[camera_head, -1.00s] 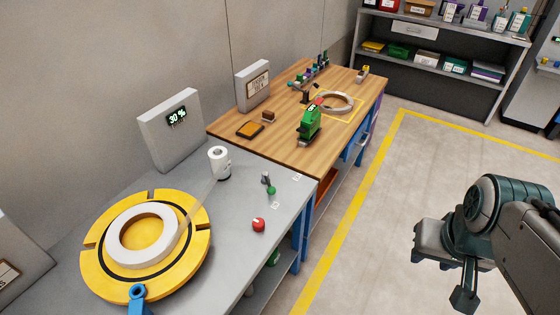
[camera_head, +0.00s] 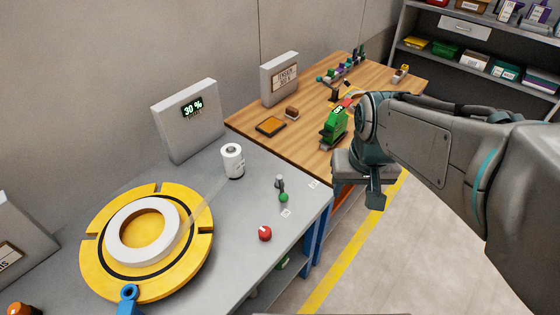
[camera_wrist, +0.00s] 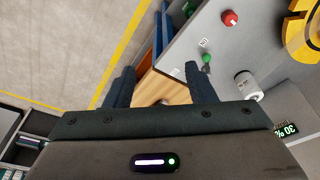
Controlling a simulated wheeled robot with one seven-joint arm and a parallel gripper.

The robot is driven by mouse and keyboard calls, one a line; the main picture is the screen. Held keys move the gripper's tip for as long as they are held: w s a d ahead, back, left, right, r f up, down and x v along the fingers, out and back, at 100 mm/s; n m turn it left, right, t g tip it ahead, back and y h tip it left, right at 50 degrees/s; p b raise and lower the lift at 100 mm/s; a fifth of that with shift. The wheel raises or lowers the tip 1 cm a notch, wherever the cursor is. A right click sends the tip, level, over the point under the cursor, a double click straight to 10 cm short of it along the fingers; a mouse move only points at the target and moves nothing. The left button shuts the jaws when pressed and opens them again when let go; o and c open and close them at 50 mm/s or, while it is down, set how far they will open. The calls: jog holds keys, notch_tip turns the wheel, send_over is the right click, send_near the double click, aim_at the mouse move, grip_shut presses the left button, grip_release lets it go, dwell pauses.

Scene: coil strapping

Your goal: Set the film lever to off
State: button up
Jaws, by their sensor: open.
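A small lever with a green ball knob (camera_head: 283,197) and a short grey post stands on the grey table, between the white film roll (camera_head: 232,161) and the table's right edge. The knob also shows in the wrist view (camera_wrist: 207,58), just beyond the tip of one finger. I cannot read the label beside it. A red knob (camera_head: 265,233) sits nearer on the same table. My gripper (camera_wrist: 160,88) is open and empty, its fingers spread. In the head view it hangs to the right of the lever, apart from it, beyond the table edge.
A yellow turntable (camera_head: 100,269) carries a white coil (camera_head: 118,249), with clear film running to the roll. A grey display (camera_head: 187,122) reads 30 %. The wooden bench (camera_head: 250,123) behind holds a green tool (camera_head: 334,127). Floor right of the tables is free.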

jog(key=w+a+f+g, duration=0.1)
jog(key=w+a+f, duration=0.2)
jog(key=w, duration=0.2)
jog(key=w+a+f, duration=0.2)
jog(key=w+f, duration=0.1)
jog(key=w, duration=0.3)
jog(key=g+y+b, duration=0.1)
jog(key=y+b, duration=0.1)
send_near(285, 195)
jog(key=f, duration=0.3)
jog(key=a+f+p, duration=0.1)
jog(key=f, duration=0.5)
jog(key=shift+w+a+f, duration=0.15)
jog(key=shift+a+f, duration=0.15)
jog(key=shift+a, duration=0.05)
grip_shut()
jog(key=shift+d, duration=0.1)
